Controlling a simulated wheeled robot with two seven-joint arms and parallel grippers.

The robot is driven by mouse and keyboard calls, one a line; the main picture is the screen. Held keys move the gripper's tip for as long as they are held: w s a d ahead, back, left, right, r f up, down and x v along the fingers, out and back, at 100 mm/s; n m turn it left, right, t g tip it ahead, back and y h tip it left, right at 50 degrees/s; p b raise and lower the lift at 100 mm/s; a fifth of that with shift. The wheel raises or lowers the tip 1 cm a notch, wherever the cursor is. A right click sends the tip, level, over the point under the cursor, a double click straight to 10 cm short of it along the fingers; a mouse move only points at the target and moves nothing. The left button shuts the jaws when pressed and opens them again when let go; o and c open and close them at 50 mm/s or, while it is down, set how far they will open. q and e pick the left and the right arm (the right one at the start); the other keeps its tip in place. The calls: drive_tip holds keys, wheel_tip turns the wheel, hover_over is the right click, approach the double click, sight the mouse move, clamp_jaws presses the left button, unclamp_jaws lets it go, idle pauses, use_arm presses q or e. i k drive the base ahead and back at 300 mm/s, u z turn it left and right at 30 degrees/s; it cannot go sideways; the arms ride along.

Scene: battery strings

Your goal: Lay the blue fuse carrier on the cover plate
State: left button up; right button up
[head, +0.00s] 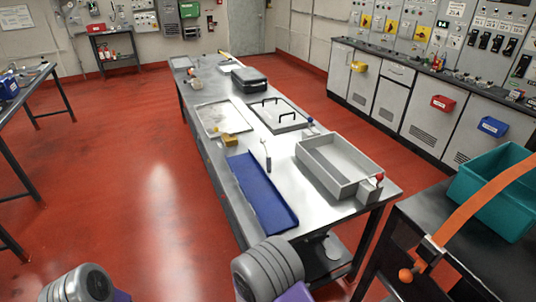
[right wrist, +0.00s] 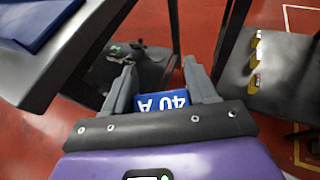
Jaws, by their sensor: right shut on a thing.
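In the right wrist view my right gripper (right wrist: 163,88) is shut on the blue fuse carrier (right wrist: 162,102), which bears white "40 A" lettering, upside down in this view. The carrier is held between the two grey fingers, clear of the tabletop. What seems to be the cover plate (head: 272,117), a flat grey plate with two black handles, lies on the far half of the long metal table in the head view. Neither the right gripper nor the carrier shows in the head view. My left gripper is in neither view.
On the long table (head: 226,176) are a blue tray (head: 262,212), a grey open box (head: 318,178), a shallow light tray (head: 211,130), a yellow block (head: 230,140) and a black case (head: 249,79). A dark side table with a teal bin (head: 485,195) stands at right.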

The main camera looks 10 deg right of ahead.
sight(267, 117)
drive_tip(key=u, duration=0.5)
drive_tip(key=k, duration=0.6)
drive_tip(key=u, duration=0.9)
drive_tip(key=i, duration=3.4)
drive_tip(key=z, duration=1.05)
drive_tip(key=i, duration=1.15)
drive_tip(key=z, duration=0.95)
